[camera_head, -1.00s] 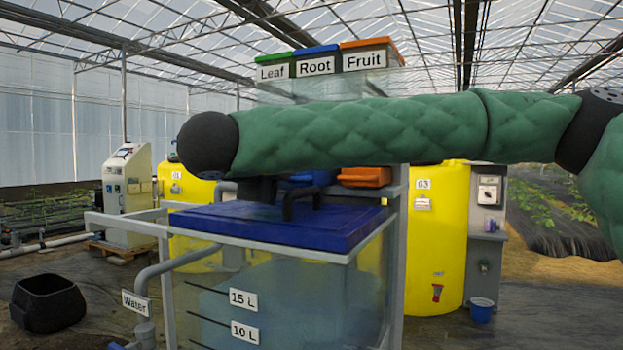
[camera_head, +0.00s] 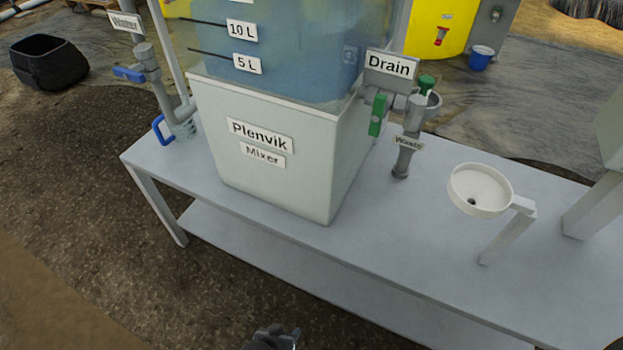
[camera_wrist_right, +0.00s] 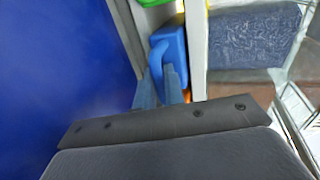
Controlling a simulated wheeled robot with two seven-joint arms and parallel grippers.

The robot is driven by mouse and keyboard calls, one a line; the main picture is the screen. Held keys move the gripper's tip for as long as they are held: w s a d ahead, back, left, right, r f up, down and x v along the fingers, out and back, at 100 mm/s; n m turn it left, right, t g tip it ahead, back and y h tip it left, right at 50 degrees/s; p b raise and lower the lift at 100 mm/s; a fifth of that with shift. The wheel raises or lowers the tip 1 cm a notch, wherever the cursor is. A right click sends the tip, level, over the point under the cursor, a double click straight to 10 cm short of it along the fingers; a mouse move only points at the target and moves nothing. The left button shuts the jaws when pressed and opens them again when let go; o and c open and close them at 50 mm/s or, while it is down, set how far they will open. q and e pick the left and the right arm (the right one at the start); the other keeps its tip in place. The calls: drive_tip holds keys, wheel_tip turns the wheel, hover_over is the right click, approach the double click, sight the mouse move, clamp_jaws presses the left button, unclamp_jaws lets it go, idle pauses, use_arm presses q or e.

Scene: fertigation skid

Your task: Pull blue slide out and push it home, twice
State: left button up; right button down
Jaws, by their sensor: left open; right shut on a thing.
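In the right wrist view, the blue slide (camera_wrist_right: 170,46) shows as a small blue block with a loop-shaped end, between a green part and an orange part. My right gripper (camera_wrist_right: 161,86) is shut on the near end of the blue slide; its fingers hide part of that end. How far the slide is pulled out I cannot tell. The slide is outside the head view. My left gripper (camera_head: 275,338) shows only in part at the bottom edge of the head view, in front of the bench and away from the slide; it is open.
The head view shows the mixer base (camera_head: 290,175) on a grey bench (camera_head: 400,250), with a drain valve (camera_head: 378,114), a white funnel (camera_head: 482,190) and a water pipe (camera_head: 160,90).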

drive_tip(key=c, duration=1.9)
unclamp_jaws()
drive_tip(key=shift+w+d, duration=0.1)
drive_tip(key=shift+w, duration=0.1)
drive_tip(key=o, duration=0.6)
drive_tip(key=shift+s, duration=0.15)
drive_tip(key=shift+s+a+f+b, duration=0.1)
drive_tip(key=shift+s+a+b, duration=0.6)
drive_tip(key=shift+s+b, duration=0.25)
drive_tip(key=shift+s+a+b, duration=0.5)
drive_tip(key=shift+s, duration=0.4)
drive_tip(key=shift+s+a+b, duration=0.45)
drive_tip(key=shift+s+a, duration=0.05)
drive_tip(key=shift+s, duration=0.4)
drive_tip(key=shift+s+a, duration=0.1)
drive_tip(key=shift+s, duration=0.1)
